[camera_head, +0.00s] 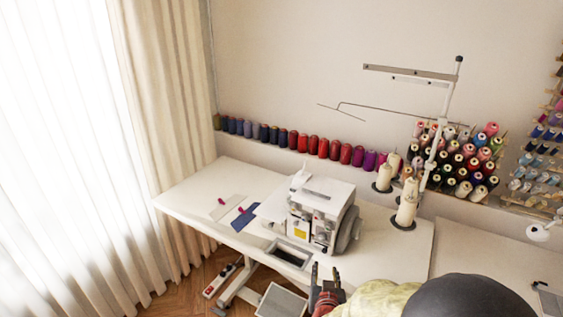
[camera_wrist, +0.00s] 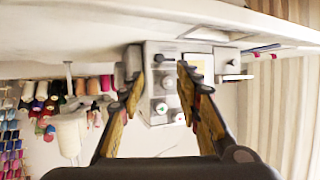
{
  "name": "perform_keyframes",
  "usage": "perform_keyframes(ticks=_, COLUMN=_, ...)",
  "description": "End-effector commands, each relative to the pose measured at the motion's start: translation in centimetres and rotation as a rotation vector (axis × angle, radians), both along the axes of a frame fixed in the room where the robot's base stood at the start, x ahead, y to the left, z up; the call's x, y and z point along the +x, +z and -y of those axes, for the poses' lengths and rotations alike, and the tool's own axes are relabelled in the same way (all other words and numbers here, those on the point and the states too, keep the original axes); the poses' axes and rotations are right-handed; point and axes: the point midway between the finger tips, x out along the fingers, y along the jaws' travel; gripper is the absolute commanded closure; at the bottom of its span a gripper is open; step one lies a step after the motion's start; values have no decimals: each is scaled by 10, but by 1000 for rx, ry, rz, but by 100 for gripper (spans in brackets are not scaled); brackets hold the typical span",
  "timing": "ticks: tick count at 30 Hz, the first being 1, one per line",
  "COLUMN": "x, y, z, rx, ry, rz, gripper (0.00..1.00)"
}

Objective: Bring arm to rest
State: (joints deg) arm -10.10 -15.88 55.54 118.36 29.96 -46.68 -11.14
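My gripper (camera_head: 325,275) is at the bottom middle of the head view, in front of the sewing table's front edge. Its two dark fingers point up in the picture. In the wrist view my gripper (camera_wrist: 160,72) shows two fingers spread apart with nothing between them. The white sewing machine (camera_head: 318,212) stands on the table beyond the fingertips, and it also shows upside down between the fingers in the wrist view (camera_wrist: 163,88). My arm's yellowish and dark links fill the lower right of the head view.
The white table (camera_head: 385,255) carries cream thread cones (camera_head: 407,200) and a tall thread stand (camera_head: 440,120). Blue and white cloth pieces (camera_head: 245,217) lie left of the machine. Coloured spools (camera_head: 332,150) line the wall. A curtain (camera_head: 165,120) hangs left. A power strip (camera_head: 222,278) lies below.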

Motion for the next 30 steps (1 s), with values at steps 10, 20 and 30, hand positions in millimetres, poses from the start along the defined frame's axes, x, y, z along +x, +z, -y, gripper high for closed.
perform_keyframes(ticks=10, x=-79, y=-76, z=-57, rx=158, ry=161, rz=-472, gripper=66)
perform_keyframes(ticks=20, x=-184, y=9, z=-71, rx=189, ry=300, rz=-830, gripper=66)
perform_keyframes(ticks=30, x=-275, y=141, z=-19, rx=86, ry=274, rz=-861, gripper=66)
